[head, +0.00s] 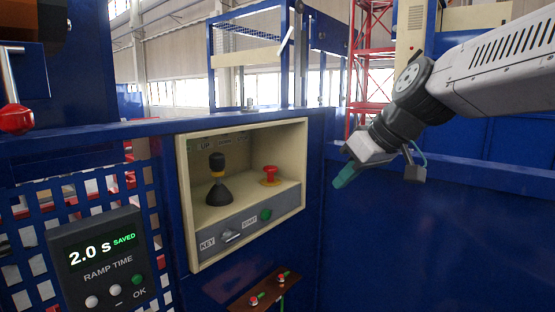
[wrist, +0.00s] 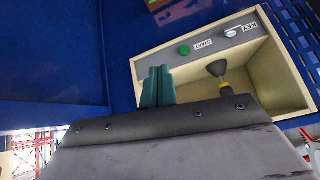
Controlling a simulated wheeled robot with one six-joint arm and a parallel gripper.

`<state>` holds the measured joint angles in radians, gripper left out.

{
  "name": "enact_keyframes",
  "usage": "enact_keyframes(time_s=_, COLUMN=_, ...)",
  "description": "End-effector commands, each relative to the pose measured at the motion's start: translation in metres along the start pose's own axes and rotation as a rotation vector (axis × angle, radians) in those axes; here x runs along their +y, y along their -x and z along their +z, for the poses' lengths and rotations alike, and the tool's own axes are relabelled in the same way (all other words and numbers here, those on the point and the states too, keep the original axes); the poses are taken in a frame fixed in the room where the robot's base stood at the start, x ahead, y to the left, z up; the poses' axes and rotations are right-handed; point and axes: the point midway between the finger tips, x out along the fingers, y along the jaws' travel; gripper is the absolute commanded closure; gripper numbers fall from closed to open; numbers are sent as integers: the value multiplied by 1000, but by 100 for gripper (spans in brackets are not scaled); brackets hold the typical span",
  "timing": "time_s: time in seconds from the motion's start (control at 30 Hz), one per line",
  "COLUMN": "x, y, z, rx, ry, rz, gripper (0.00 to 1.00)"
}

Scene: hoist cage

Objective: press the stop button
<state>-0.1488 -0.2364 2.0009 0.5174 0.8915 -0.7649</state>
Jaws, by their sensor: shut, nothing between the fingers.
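The stop button appears to be the red mushroom button (head: 270,172) on a yellow base, inside the cream control box (head: 187,205) on the blue cage wall. My gripper (head: 343,178) is to the right of the box in the head view, apart from the button. Its teal fingers are shut and empty, and they show in the wrist view (wrist: 157,84). The wrist view shows the cream box (wrist: 148,62) turned over, beyond the fingers. The red button is not visible there; my gripper body covers part of the box.
A black joystick (head: 218,185) stands left of the button. Below are a key switch (head: 230,236) and a green START button (head: 266,214). A ramp time panel (head: 97,262) reads "2.0 s SAVED". A red-knobbed lever (head: 16,118) hangs far left. Small red buttons (head: 282,275) sit below the box.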

Motion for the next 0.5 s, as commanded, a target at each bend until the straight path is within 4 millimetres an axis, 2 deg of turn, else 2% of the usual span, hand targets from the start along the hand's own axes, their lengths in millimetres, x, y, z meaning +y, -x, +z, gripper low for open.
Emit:
enact_keyframes(time_s=0.03, x=6, y=-14, z=-34, rx=52, ry=55, rz=-15, gripper=100)
enact_keyframes(time_s=0.1, x=11, y=-27, z=-74, rx=123, ry=128, rz=-23, gripper=100)
enact_keyframes(time_s=0.2, x=17, y=-41, z=-115, rx=199, ry=202, rz=-23, gripper=100)
enact_keyframes(time_s=0.33, x=21, y=-52, z=-142, rx=252, ry=252, rz=-18, gripper=100)
enact_keyframes(time_s=0.5, x=22, y=-54, z=-149, rx=267, ry=267, rz=-14, gripper=100)
